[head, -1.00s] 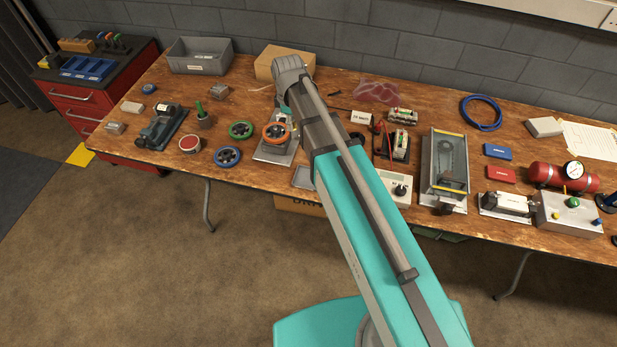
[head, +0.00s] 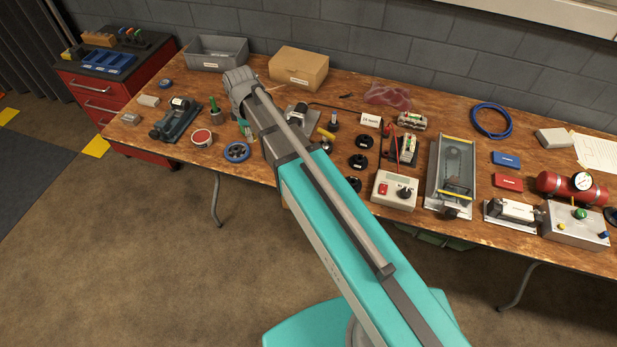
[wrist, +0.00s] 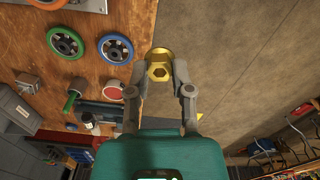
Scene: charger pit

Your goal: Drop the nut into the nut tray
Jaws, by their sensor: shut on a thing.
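My gripper (wrist: 160,72) is shut on a brass-coloured nut (wrist: 160,71) with a hexagonal shape and a round rim, in the wrist view. The nut is between the fingertips, with bare floor behind it, just right of the bench edge. In the head view my own arm hides the gripper and nut. I cannot make out the nut tray now in either view; my arm may cover it in the head view.
The wooden bench (head: 420,118) is crowded. A grey bin (head: 217,52) and cardboard box (head: 299,68) stand behind.

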